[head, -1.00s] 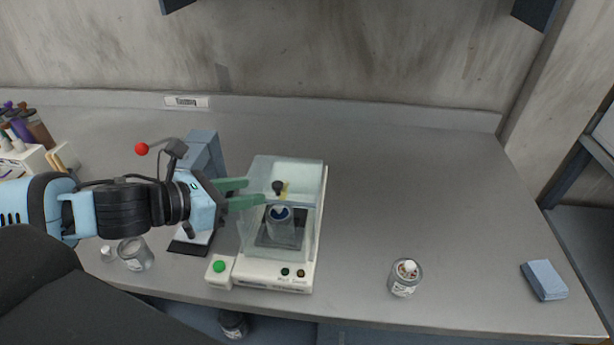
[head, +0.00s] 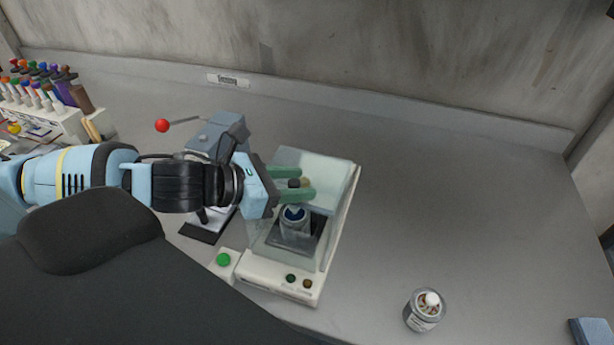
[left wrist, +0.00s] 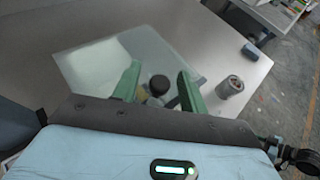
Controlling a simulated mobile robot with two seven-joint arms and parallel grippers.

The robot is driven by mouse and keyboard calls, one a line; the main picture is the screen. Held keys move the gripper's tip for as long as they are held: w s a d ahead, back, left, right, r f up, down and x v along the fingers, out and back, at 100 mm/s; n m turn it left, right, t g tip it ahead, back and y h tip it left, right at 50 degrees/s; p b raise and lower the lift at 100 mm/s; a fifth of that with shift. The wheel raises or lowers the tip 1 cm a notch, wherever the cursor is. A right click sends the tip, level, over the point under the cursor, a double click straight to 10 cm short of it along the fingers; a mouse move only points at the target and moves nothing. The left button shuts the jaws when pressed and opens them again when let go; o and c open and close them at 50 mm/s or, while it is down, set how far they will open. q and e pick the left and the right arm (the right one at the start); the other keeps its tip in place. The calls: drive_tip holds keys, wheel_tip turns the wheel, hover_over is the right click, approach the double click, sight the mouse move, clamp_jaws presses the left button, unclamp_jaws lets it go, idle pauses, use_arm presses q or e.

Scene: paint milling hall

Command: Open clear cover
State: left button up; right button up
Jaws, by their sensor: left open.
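The clear cover (head: 325,170) is a see-through box over a white machine (head: 290,280) on the bench, and it looks closed. A dark round knob (head: 294,184) sits on it. Inside stands a small can with dark blue contents (head: 295,217). My left gripper (head: 308,183) is open, with its green fingers on either side of the knob. In the left wrist view the knob (left wrist: 159,85) lies between the two fingers, with a gap visible on each side, and the cover (left wrist: 90,60) spreads below. My right gripper is not in view.
A grey device with a red-ball lever (head: 162,125) stands behind my left wrist. A green button (head: 223,259) is at the machine's front left. A glass jar (head: 424,312) and a blue block (head: 590,331) are at right.

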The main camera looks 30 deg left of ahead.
use_arm(q)
drive_tip(key=shift+w+d, duration=0.1)
drive_tip(key=shift+w, duration=0.05)
drive_tip(key=shift+c, duration=1.2)
clamp_jaws()
